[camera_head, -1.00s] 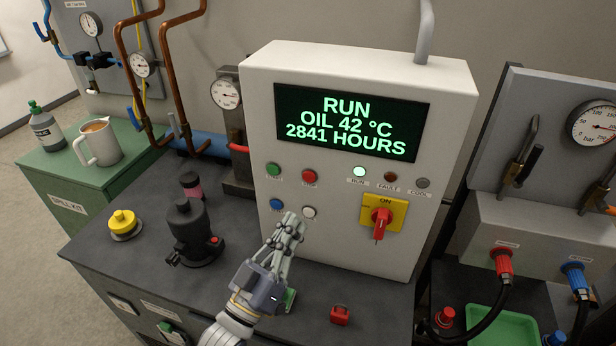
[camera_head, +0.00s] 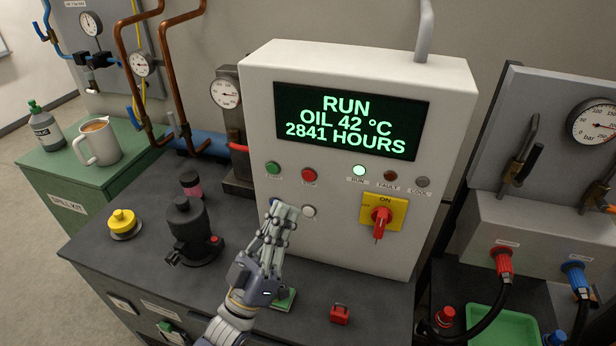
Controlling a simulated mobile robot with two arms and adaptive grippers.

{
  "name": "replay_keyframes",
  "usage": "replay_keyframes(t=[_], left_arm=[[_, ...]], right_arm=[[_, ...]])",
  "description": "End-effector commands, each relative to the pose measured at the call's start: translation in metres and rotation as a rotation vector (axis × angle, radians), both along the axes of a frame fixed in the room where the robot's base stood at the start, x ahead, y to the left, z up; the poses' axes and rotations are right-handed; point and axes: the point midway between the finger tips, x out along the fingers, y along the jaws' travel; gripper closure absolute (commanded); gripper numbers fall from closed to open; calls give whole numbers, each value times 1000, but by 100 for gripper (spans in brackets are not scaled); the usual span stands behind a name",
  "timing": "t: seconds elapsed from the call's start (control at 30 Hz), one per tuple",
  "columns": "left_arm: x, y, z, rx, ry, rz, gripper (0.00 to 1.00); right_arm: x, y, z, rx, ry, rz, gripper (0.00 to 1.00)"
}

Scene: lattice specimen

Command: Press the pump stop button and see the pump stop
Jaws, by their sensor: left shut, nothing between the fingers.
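The white control cabinet (camera_head: 330,240) stands on the dark bench. Its screen (camera_head: 350,121) reads RUN, OIL 42 °C, 2841 HOURS. The red stop button (camera_head: 309,174) sits below the screen, right of the green start button (camera_head: 272,168). The RUN lamp (camera_head: 359,171) is lit pale green; the FAULT lamp (camera_head: 390,176) is dark. My left gripper (camera_head: 284,211) is shut and empty, with its fingertips in front of the lower button row, below the stop button. It hides most of the blue button. The white button (camera_head: 309,211) shows beside it. My right gripper is not in view.
A red rotary switch (camera_head: 380,219) on a yellow plate is at ON. A black pump-like fitting (camera_head: 190,228) and a yellow knob (camera_head: 122,223) stand on the bench at left. A small red padlock (camera_head: 340,314) lies in front of the cabinet.

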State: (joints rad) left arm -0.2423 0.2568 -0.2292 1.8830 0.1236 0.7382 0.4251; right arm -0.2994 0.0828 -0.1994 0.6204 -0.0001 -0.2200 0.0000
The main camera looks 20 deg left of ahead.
Motion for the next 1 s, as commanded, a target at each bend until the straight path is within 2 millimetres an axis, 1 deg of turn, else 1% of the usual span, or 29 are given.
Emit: replay_keyframes(t=[0.3, 0.5, 0.7, 1.0], left_arm=[[46, -2, -1, -1, -3, 0, 100], [67, -3, -1, -1, -1, 0, 100], [76, -3, 0, -1, 0, -1, 100], [77, -3, 0, -1, 1, 0, 100]], right_arm=[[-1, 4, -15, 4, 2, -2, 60], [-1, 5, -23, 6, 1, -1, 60], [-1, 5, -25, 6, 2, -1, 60], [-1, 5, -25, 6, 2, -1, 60]])
